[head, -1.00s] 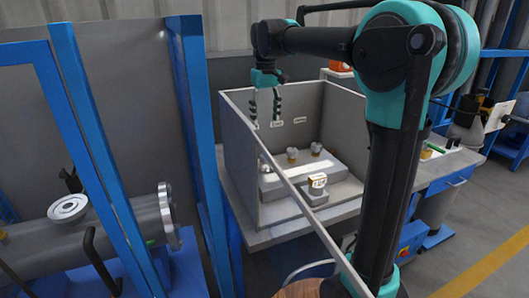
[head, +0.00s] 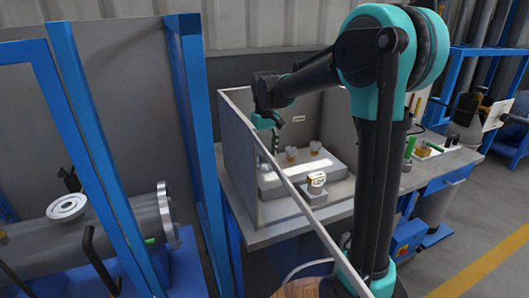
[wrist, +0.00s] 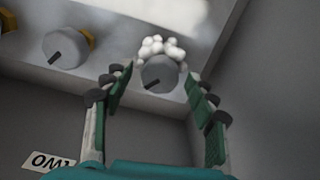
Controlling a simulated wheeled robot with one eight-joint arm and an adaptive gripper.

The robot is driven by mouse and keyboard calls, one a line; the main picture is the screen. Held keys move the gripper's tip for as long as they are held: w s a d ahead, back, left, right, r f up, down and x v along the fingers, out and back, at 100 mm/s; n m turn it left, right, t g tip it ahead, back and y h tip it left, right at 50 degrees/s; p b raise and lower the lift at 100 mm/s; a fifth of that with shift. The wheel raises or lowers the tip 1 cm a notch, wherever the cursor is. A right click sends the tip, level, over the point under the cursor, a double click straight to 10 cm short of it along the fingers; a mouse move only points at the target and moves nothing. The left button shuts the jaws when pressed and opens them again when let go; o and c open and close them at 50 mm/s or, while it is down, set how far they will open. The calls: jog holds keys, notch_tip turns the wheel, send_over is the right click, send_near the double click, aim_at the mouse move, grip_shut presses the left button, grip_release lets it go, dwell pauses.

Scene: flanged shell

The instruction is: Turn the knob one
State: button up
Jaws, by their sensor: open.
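A grey knob (wrist: 158,71) with a dark pointer mark and white lumpy material behind it is between my fingertips in the wrist view. My gripper (wrist: 160,84) is open, with one finger on each side of the knob; contact cannot be told. A second grey knob (wrist: 64,49) with a brass collar is to the left, and a third is cut off at the edge. A label reading "TWO" (wrist: 50,161) shows upside down. In the head view my gripper (head: 275,146) hangs over the left end of the knob housing (head: 325,172). The knob under it is hidden there.
The housing stands in an open-topped grey enclosure (head: 240,165) on a workbench. Its front wall edge runs in front of my gripper. Blue posts (head: 200,140) stand to the left.

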jog(key=c, duration=1.2)
jog(key=shift+o, duration=0.2)
jog(key=shift+m, duration=0.3)
jog(key=m, duration=0.4)
jog(key=shift+m, duration=2.7)
jog(key=o, duration=1.2)
jog(key=shift+c, duration=0.2)
